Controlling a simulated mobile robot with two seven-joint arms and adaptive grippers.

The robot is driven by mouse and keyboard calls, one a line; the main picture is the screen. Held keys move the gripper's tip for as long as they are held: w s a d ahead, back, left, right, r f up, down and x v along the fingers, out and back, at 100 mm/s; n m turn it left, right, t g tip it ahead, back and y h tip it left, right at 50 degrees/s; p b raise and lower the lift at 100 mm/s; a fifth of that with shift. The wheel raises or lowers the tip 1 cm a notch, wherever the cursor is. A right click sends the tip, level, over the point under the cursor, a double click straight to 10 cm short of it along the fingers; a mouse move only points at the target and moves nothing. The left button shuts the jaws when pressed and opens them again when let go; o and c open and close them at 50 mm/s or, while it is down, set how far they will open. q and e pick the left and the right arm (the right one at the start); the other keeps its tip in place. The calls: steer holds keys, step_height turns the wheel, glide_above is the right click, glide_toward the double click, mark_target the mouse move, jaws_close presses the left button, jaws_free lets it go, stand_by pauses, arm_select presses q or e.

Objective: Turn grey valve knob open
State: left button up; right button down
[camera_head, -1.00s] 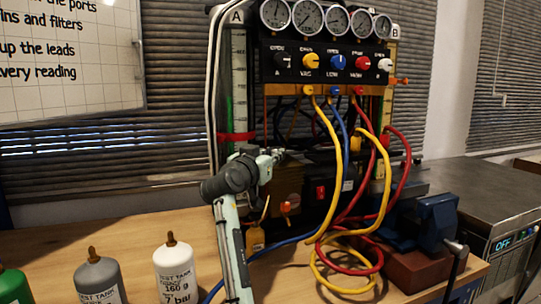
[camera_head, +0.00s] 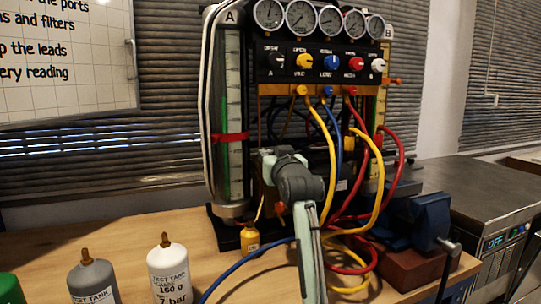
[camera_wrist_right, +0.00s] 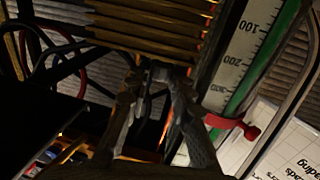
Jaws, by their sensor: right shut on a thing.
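The valve panel (camera_head: 318,76) on the gauge rig carries a row of knobs. At its left end is a dark grey knob (camera_head: 273,62) with a pale pointer, under an "OPEN" label and above an "A". No gripper covers this knob in the head view. My right arm rises from the bottom, and its wrist stands well below the panel, hiding its own fingers. In the right wrist view my right gripper (camera_wrist_right: 155,76) has its fingertips drawn together around a small dark grey part (camera_wrist_right: 160,72); which part this is I cannot tell. My left gripper is not in view.
Yellow, blue and red hoses (camera_head: 375,210) hang just right of my right arm. A blue vise (camera_head: 425,215) stands at the right. A white tank (camera_head: 170,275) and a grey tank (camera_head: 92,280) stand front left. A red clip (camera_wrist_right: 232,124) sits on the scale tube.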

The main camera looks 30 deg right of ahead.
stand_by(0.3)
steer(key=c, duration=1.3)
jaws_free()
steer(key=v, duration=1.2)
steer(key=shift+f, duration=0.1)
